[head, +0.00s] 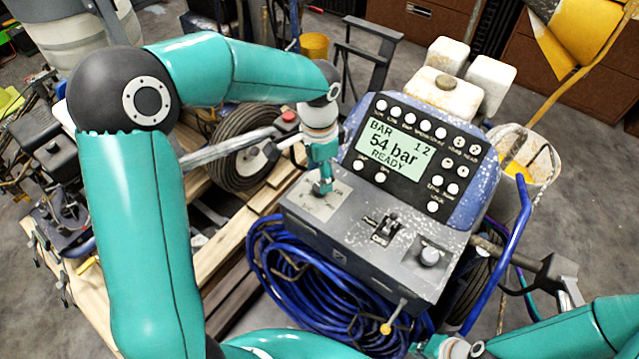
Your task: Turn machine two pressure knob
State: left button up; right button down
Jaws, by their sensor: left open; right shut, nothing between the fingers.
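The blue and grey machine console (370,255) stands right of centre. Its display (394,150) reads "BAR 1 2", "54 bar" and "READY". A round dark knob with a pale top (430,257) sits on the right of the lower panel; I cannot tell if it is the pressure knob. My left gripper (322,186) points down at a pale plate (318,203) on the panel's left side and is open. It covers part of what lies there, and I cannot tell whether it touches.
A black switch (387,228) stands mid-panel. A lever with a yellow tip (394,319) sticks out at the front. Blue hose (305,285) coils below the console. A blue bar (515,250) rises on the right. A wheel (243,145) and wooden pallet (225,250) lie left.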

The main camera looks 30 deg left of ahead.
pick_arm(q)
jog(key=shift+s+f, duration=0.1)
jog(key=shift+f, duration=1.95)
jog(key=shift+c, duration=0.2)
